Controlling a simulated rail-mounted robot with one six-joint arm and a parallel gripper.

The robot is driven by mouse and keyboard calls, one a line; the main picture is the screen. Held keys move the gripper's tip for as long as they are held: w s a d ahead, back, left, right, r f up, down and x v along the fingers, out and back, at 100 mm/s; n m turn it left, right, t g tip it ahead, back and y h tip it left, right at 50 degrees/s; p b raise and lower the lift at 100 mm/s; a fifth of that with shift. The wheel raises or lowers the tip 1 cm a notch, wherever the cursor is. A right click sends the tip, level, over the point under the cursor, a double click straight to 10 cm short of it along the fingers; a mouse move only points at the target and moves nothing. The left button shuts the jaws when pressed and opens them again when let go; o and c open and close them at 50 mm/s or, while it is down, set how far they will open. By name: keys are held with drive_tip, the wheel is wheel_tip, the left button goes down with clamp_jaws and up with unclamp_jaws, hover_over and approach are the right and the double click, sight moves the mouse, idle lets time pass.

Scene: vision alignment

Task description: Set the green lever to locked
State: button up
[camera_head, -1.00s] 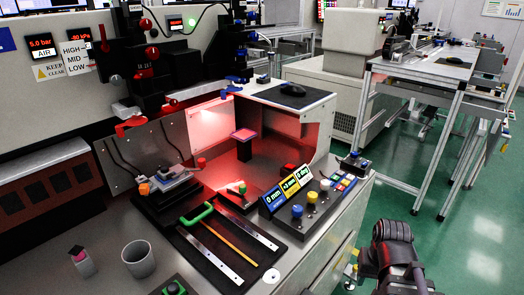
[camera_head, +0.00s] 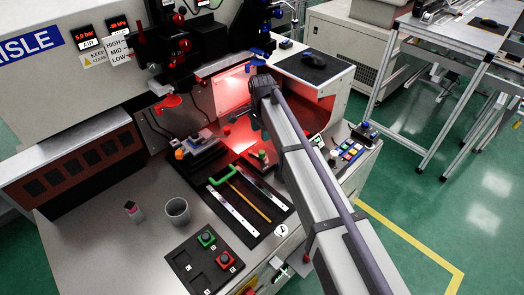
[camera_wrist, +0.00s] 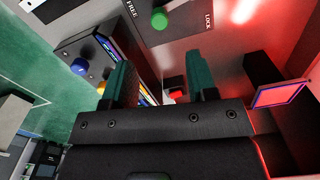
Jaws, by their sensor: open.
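The lever's round green knob (camera_wrist: 159,19) shows at the top of the wrist view. Its dark plate (camera_wrist: 180,12) is marked FREE on the left and LOCK on the right. The knob appears between the two words, closer to FREE. My gripper (camera_wrist: 158,62) is open, with its two teal fingers apart and no object held between them. The knob lies beyond the fingertips, apart from them.
A larger green handle (camera_head: 222,173) lies on the black fixture plate. A grey cup (camera_head: 177,211) and a green and red button panel (camera_head: 205,262) stand in front. A blue knob (camera_wrist: 80,67) shows left in the wrist view, and a lit square plate (camera_wrist: 278,95) at right.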

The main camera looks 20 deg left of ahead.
sight(262, 151)
wheel_tip(262, 151, down, 11)
drive_tip(key=b, duration=1)
drive_tip(key=shift+r, duration=0.25)
drive_tip(key=c, duration=0.9)
